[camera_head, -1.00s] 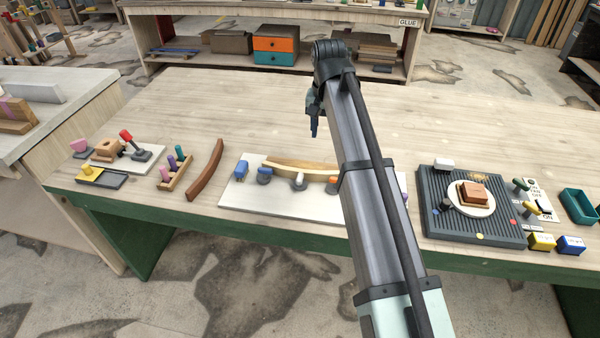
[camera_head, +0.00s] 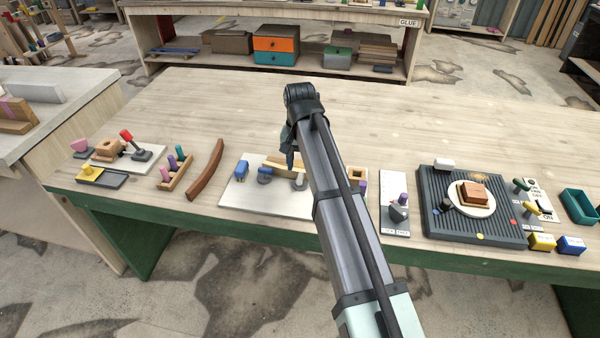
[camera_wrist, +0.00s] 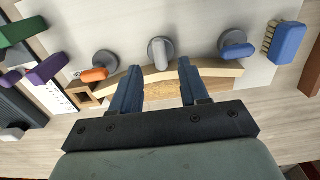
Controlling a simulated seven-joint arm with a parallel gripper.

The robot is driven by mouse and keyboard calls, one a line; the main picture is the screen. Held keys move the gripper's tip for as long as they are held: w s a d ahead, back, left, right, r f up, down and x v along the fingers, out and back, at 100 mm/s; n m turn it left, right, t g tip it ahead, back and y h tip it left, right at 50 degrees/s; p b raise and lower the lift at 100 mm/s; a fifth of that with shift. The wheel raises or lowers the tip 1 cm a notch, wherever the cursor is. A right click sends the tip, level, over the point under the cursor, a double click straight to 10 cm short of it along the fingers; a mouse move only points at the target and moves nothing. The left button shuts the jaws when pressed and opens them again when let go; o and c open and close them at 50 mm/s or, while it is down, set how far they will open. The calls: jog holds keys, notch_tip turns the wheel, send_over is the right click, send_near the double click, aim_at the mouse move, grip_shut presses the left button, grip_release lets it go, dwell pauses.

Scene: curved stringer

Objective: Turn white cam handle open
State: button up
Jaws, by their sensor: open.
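The white cam handle (camera_wrist: 157,54) sits on a round grey base at the board's middle in the wrist view. It points roughly toward the gripper and lies just beyond the fingertips, between their lines. In the head view my arm partly covers its grey base (camera_head: 299,184). My gripper (camera_wrist: 159,68) is open and empty, its two fingers apart over the curved wooden strip (camera_wrist: 172,75). I cannot tell whether the fingers touch anything. The strip also shows in the head view (camera_head: 276,163), partly hidden by my arm.
On the pale board (camera_head: 240,198), a blue cam handle (camera_wrist: 235,42) and an orange cam handle (camera_wrist: 95,75) flank the white one. A blue brush-like block (camera_wrist: 285,42) lies at the right. A brown curved piece (camera_head: 206,170) lies left of the board. The table behind is clear.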

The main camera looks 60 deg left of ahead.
aim_at(300, 176)
jog(key=shift+f, duration=2.1)
jog(key=shift+c, duration=0.2)
grip_shut()
